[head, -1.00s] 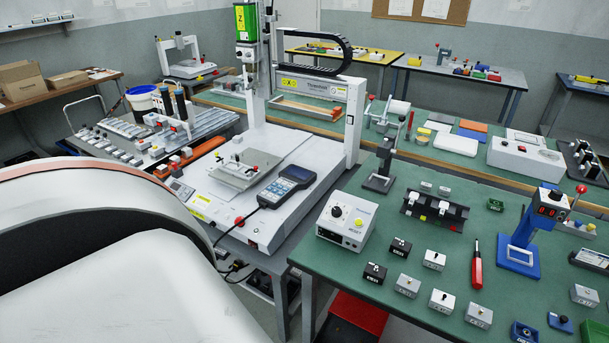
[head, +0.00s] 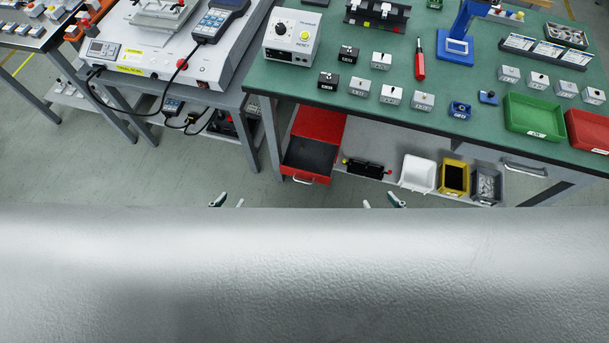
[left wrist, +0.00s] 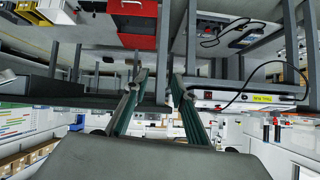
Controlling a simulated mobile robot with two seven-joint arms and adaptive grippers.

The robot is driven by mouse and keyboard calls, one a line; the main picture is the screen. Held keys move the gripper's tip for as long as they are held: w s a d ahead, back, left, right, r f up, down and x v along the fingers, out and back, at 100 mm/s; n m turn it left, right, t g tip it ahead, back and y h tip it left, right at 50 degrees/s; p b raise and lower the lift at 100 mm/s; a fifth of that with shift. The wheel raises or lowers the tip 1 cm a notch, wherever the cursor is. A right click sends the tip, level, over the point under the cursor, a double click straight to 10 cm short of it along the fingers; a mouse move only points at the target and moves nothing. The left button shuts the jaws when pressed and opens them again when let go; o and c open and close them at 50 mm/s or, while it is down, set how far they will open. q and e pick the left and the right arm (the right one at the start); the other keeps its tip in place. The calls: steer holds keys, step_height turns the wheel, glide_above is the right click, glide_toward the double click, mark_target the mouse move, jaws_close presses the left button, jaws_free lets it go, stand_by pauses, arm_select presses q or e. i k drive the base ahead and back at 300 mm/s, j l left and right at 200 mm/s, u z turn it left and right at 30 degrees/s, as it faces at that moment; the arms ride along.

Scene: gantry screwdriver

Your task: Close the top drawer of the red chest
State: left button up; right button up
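The red chest (head: 321,122) stands on the shelf under the green-topped bench in the head view. Its top drawer (head: 304,178) is pulled out toward me, showing a dark, empty-looking inside and a handle on its front. The chest also shows in the left wrist view (left wrist: 133,8), near the upper edge. My left gripper (head: 229,201) is open and empty, in front of the drawer and to its left. Its two fingers stand apart in the left wrist view (left wrist: 158,80). My right gripper (head: 382,202) shows only its fingertips, spread apart, to the drawer's right. Neither touches the drawer.
White (head: 418,174), yellow (head: 454,178) and grey (head: 487,186) bins stand on the lower shelf right of the chest. Bench legs (head: 272,135) stand close to its left. The floor in front of the drawer is clear. My own pale body covers the lower head view.

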mark_target(310, 162)
steer(key=j+z, duration=0.25)
steer(key=k+j+z, duration=0.25)
steer(key=z, duration=0.15)
steer(key=k+j+z, duration=0.25)
steer(key=z, duration=0.15)
steer(key=k, duration=0.1)
